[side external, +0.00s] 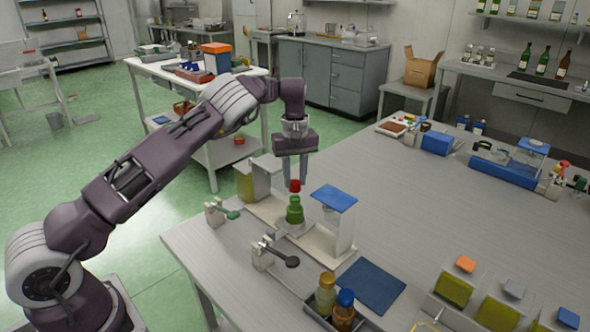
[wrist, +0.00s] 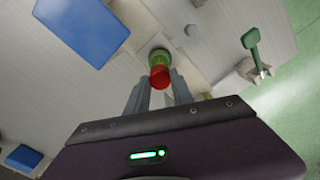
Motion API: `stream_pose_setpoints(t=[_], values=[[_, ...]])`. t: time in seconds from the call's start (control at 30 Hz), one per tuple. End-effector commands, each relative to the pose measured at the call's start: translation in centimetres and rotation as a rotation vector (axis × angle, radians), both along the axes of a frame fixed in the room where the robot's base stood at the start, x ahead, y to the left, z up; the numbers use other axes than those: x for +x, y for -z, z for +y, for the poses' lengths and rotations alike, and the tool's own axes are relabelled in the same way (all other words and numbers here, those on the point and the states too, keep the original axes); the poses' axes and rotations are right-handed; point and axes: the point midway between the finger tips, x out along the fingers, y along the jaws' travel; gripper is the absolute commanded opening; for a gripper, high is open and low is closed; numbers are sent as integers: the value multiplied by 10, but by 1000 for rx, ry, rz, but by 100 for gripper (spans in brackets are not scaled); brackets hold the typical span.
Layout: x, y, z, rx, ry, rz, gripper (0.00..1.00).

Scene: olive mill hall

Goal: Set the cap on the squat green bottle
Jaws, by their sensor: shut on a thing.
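The squat green bottle (side external: 295,213) stands upright on a pale base near the table's front left. My gripper (side external: 295,180) points down above it, shut on the red cap (side external: 295,187). The cap is right over the bottle's neck; I cannot tell if it touches or is slightly apart. In the wrist view the red cap (wrist: 159,78) sits between the fingers of my gripper (wrist: 158,84). The green bottle (wrist: 160,56) shows just beyond it, partly hidden by the cap.
A blue-topped stand (side external: 334,197) rises close right of the bottle. An olive-fronted block (side external: 248,186) is at its left. Two bottles (side external: 327,293) stand in a tray nearer. The table's middle is clear.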

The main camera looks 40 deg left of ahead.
Motion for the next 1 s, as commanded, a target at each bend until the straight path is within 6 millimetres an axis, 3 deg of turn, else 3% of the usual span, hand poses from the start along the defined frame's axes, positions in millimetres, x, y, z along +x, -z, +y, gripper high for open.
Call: stream_pose_setpoints(t=[0.17,1.0], values=[[0,13,0,0,1,1,2],[0,20,-1,0,-1,-1,2]])
